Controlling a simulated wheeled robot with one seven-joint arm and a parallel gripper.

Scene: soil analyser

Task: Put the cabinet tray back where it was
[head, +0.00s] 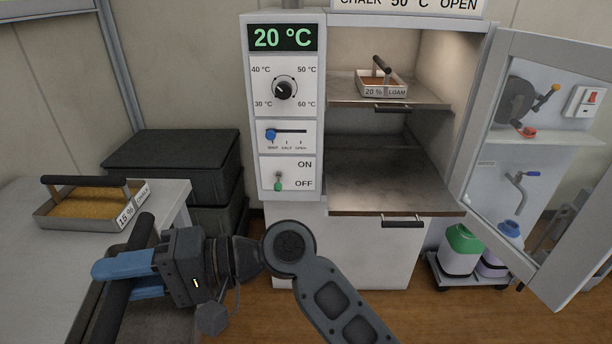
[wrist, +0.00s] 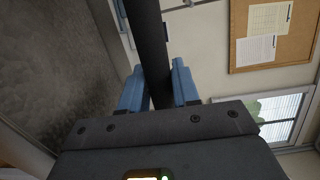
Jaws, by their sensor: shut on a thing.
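My gripper (head: 112,279) is at the lower left, its blue fingers shut around a thick dark bar (head: 139,232). The bar also shows between the fingers in the wrist view (wrist: 153,45). A mottled grey surface fills the left of the wrist view (wrist: 60,60). The white cabinet (head: 367,245) stands open right of centre. Inside are an upper metal shelf (head: 430,103) and a lower one (head: 385,190), both with front handles; the lower one is bare.
A soil tray marked 15 % chalk (head: 70,226) stands on the left table (head: 25,270). A 20 % loam tray (head: 372,91) sits on the upper shelf. Black boxes (head: 175,160) stand left of the cabinet. The open door (head: 560,230) and a bottle trolley (head: 480,283) are right.

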